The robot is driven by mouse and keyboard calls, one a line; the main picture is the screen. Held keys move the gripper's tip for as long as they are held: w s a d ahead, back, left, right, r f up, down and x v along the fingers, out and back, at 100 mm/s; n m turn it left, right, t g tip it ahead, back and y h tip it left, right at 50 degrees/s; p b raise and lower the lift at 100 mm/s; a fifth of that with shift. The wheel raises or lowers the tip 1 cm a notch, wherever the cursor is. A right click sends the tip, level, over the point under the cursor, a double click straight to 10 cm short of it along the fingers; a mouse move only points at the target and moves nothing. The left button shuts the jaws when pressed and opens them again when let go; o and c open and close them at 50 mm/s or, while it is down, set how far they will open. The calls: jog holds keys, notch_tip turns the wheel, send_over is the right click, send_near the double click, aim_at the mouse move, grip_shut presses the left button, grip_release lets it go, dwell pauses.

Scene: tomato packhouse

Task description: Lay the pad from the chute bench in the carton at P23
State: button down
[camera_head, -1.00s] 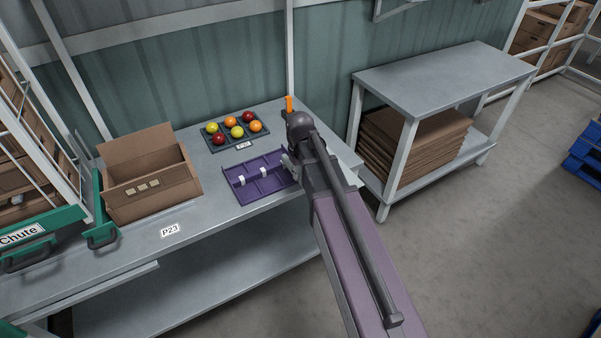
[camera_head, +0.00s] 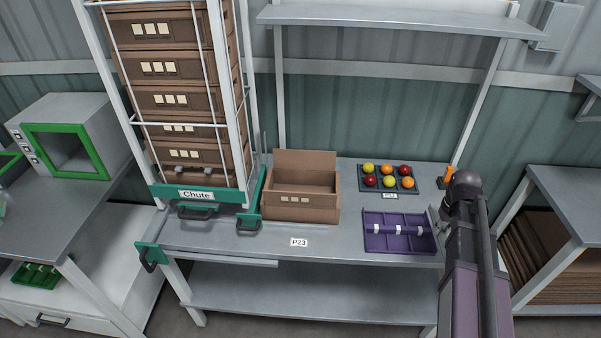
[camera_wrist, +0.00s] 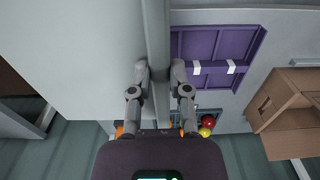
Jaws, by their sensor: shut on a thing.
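My gripper (camera_wrist: 158,88) is shut on a thin pale-grey strip (camera_wrist: 156,30), which looks like the pad seen edge-on. The carton (camera_head: 305,207) stands open on the bench behind the P23 label (camera_head: 299,242), left of my gripper. It also shows at the right of the wrist view (camera_wrist: 275,105).
A purple compartment tray (camera_head: 385,242) with white bands lies just left of my gripper. Behind it is a dark tray (camera_head: 390,186) of coloured tomatoes. The chute rack (camera_head: 195,193) with stacked cartons stands left of the carton. Bench surface before the carton is clear.

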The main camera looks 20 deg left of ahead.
notch_tip(320, 180, up, 10)
jog(key=p, duration=0.9)
jog(key=shift+r, duration=0.2)
jog(key=shift+s+f, duration=0.1)
